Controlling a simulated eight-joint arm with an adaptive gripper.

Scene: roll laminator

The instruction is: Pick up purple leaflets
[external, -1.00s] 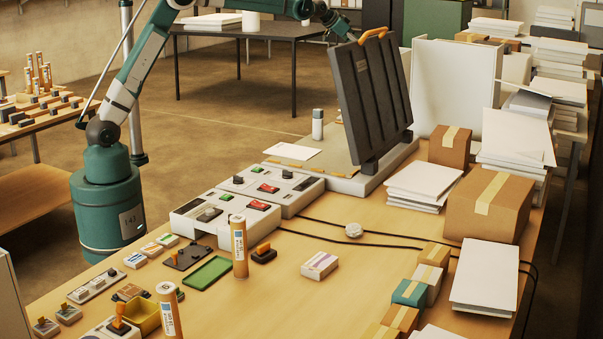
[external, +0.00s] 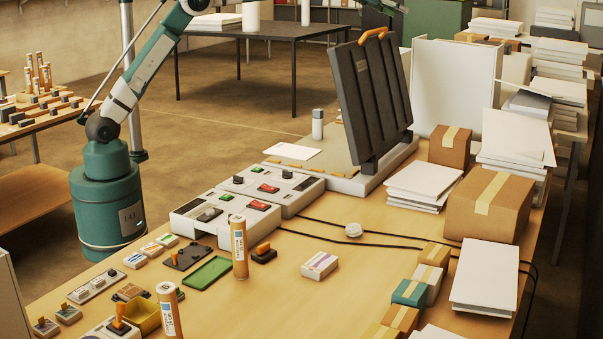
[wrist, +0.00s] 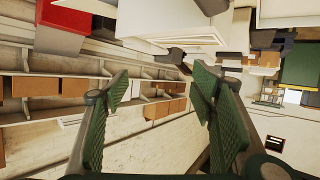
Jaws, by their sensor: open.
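The purple leaflets (external: 319,264) look like a small white stack with a purple band. The leaflets are not visible in the wrist view.
The laminator with its raised black lid (external: 371,95) stands at the back of the table, with a control box (external: 265,190) in front. A labelled tube (external: 239,248) stands left of the leaflets. Small boxes (external: 408,293) line the right. Table around the leaflets is clear.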

